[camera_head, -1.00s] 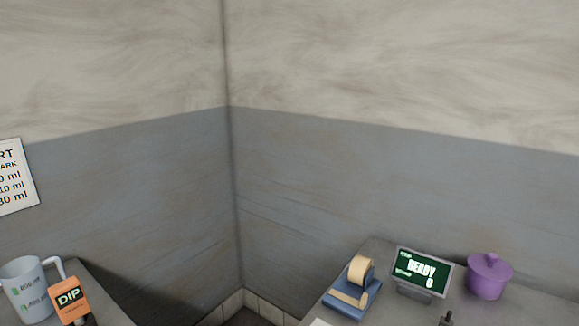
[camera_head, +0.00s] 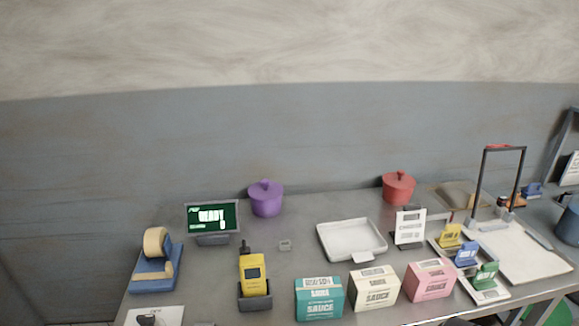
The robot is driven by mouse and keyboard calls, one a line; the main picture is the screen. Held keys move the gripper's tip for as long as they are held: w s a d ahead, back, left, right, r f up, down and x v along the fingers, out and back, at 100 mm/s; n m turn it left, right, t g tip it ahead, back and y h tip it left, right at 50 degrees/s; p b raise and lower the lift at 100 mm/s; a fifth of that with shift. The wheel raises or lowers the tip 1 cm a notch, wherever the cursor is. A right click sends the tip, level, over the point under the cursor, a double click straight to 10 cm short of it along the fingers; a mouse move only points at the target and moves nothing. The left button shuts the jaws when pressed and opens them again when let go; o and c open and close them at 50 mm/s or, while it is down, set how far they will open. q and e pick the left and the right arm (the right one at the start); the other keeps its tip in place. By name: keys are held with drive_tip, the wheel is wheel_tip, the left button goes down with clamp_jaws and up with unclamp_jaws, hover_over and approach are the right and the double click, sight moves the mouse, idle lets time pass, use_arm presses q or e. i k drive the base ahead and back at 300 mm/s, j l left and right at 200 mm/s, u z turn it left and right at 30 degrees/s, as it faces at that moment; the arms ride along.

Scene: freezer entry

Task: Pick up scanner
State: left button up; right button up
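The yellow scanner (camera_head: 253,275) stands upright in a dark grey holder (camera_head: 255,301) on the front left part of the grey counter. A dark antenna-like stub rises from its top, and a small dark screen faces me. The scanner is fully in view, apart from its lower end inside the holder. Neither of my grippers shows in the head view.
A tape dispenser (camera_head: 156,265) and a READY display (camera_head: 212,219) stand left of the scanner. Teal, cream and pink sauce boxes (camera_head: 320,299) stand close on its right. A white tray (camera_head: 351,240), purple pot (camera_head: 265,198) and red pot (camera_head: 398,187) sit farther back.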

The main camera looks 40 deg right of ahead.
sight(252, 267)
drive_tip(key=z, duration=1.6)
